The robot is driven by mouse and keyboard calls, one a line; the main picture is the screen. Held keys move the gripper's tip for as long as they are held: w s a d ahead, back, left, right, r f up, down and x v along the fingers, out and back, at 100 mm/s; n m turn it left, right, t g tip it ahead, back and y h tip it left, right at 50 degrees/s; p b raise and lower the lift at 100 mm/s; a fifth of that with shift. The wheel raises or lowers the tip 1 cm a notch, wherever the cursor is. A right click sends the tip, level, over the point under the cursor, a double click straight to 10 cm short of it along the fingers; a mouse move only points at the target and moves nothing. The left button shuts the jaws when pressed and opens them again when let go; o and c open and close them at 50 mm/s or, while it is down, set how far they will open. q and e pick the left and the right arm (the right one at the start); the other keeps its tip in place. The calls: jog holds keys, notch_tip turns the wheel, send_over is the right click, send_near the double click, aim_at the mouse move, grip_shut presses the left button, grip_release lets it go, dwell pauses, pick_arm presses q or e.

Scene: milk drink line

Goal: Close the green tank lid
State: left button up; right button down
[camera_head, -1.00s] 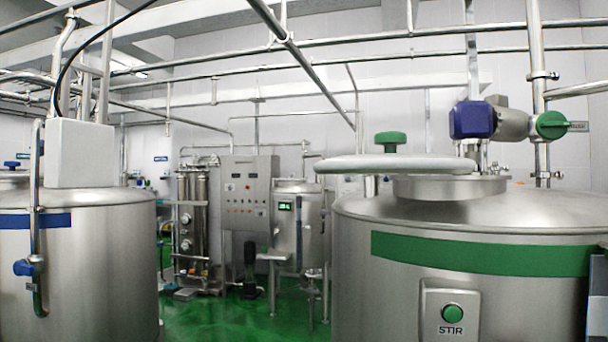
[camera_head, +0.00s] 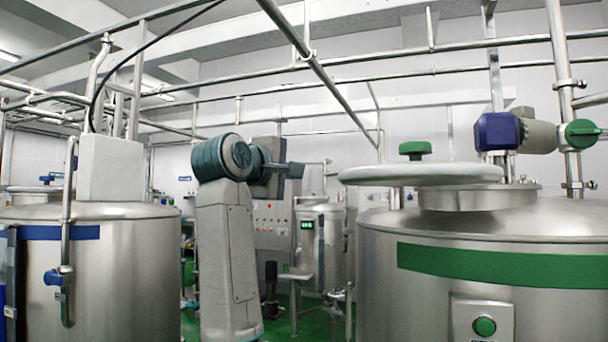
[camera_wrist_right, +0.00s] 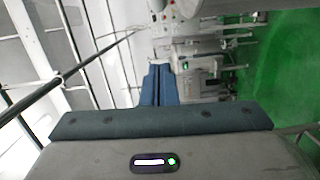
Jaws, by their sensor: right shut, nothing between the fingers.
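The green tank (camera_head: 480,300) is a steel vessel with a green band at the right of the head view. Its lid (camera_head: 400,175) is a pale round disc with a green knob (camera_head: 415,150) on top. The lid lies level but shifted left of the round steel neck (camera_head: 480,197), overhanging it on the left, so the lid is not centred over it. My right gripper (camera_head: 290,170) is raised left of the lid, apart from it. In the right wrist view its blue-grey fingers (camera_wrist_right: 157,88) are shut together and empty. My left gripper is not in view.
A tank with a blue band (camera_head: 120,280) is at the left. A control panel (camera_head: 270,220) and a small tank (camera_head: 325,235) stand behind my arm. Pipes run overhead.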

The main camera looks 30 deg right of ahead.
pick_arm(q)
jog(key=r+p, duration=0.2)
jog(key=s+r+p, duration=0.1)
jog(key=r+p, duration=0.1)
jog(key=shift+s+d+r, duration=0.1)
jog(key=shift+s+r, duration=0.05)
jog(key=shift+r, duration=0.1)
pick_arm(e)
jog(key=w+d, duration=0.1)
jog(key=d, duration=0.9)
jog(key=shift+w+d+f, duration=0.15)
jog(key=shift+w+f, duration=0.05)
jog(key=shift+w, duration=0.1)
